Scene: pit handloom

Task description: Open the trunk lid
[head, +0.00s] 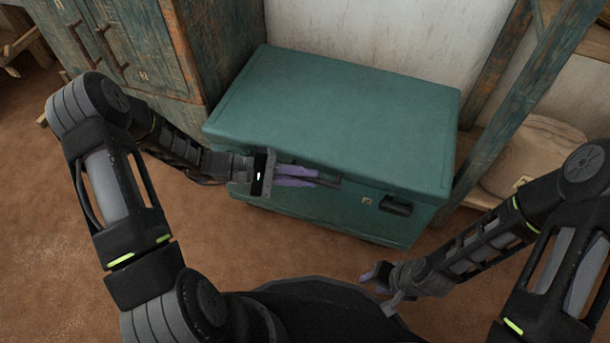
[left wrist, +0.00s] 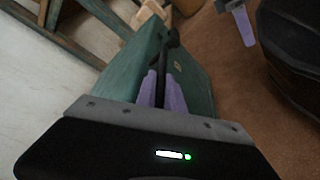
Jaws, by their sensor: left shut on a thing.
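The teal trunk (head: 340,212) stands on the floor against the wall. Its lid (head: 340,115) lies flat and looks closed. My left gripper (head: 316,178) is at the lid's front edge, its purple fingers shut on a dark bar, seemingly the lid handle (head: 330,181). In the left wrist view the fingers (left wrist: 161,75) lie on both sides of this dark bar, with the trunk (left wrist: 132,62) beyond. The fingers hide part of the bar. My right gripper (head: 380,288) is open and empty, low in front of the trunk and apart from it.
A worn wooden cabinet (head: 135,45) stands close at the trunk's left. A wooden post (head: 515,100) rises at its right, with a pale sack (head: 530,155) behind. A dark side handle or latch (head: 397,206) sits on the trunk's front. The brown floor in front is clear.

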